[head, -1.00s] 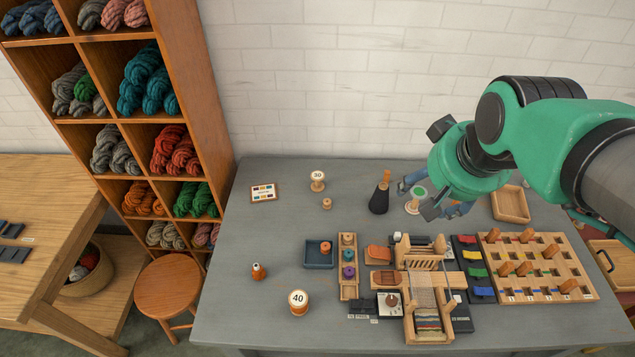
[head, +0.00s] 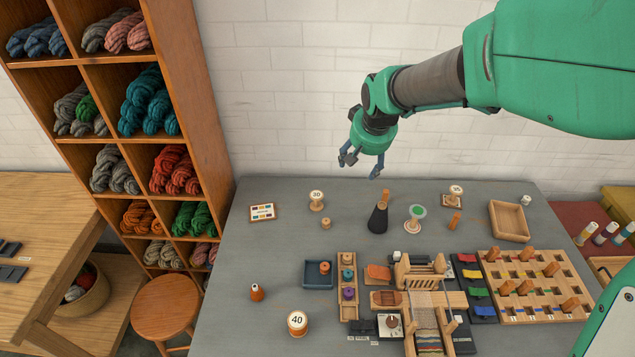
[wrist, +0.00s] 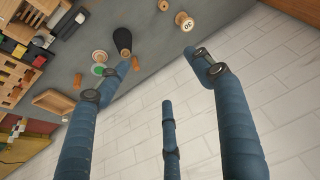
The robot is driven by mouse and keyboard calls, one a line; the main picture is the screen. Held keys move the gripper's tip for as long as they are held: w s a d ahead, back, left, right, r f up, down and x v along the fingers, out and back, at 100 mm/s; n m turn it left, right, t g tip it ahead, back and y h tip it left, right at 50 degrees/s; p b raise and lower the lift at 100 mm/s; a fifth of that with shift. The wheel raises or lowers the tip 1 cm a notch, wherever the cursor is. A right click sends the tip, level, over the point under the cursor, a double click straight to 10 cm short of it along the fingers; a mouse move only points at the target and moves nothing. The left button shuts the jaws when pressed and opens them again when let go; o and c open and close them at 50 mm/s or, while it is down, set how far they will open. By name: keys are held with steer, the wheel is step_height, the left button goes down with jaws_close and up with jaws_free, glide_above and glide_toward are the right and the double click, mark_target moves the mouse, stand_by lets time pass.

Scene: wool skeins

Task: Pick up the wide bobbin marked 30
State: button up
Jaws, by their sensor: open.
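The bobbin marked 30 (head: 317,200) stands upright near the back of the grey table, left of the black cone, with a pale top and wooden base. It also shows in the wrist view (wrist: 185,21), beyond the fingertips, near the top edge. My gripper (head: 361,164) is open and empty, in the air near the table's back edge, to the right of the bobbin and apart from it. In the wrist view my gripper's (wrist: 162,62) blue fingers are spread with nothing between them.
A small wooden spool (head: 326,223) stands just in front of the bobbin. A bobbin marked 40 (head: 297,323) is at the front. A flat colour card (head: 262,212) lies left. The table between card and bobbin is clear.

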steer(key=w+a+f, duration=0.4)
steer(key=w+f, duration=0.1)
steer(key=f, duration=0.2)
steer(key=w+a+f, duration=0.3)
steer(key=w+f, duration=0.2)
steer(key=f, duration=0.2)
steer(key=w+a+f+n, duration=0.1)
steer(key=w+a+f, duration=0.3)
steer(key=f, duration=0.4)
steer(key=shift+w+a+g, duration=0.3)
steer(key=shift+w+g, duration=0.1)
glide_above(317, 195)
steer(key=s, duration=0.2)
steer(key=shift+s+d+f+b, duration=0.1)
steer(key=shift+f+b, duration=0.1)
steer(key=shift+f, duration=1.8)
steer(key=shift+d+f+b, duration=0.1)
steer(key=shift+f+b, duration=0.1)
steer(key=shift+f, duration=1.75)
steer(key=shift+b+x, duration=0.55)
steer(key=shift+x, duration=2.1)
steer(key=shift+a, duration=0.1)
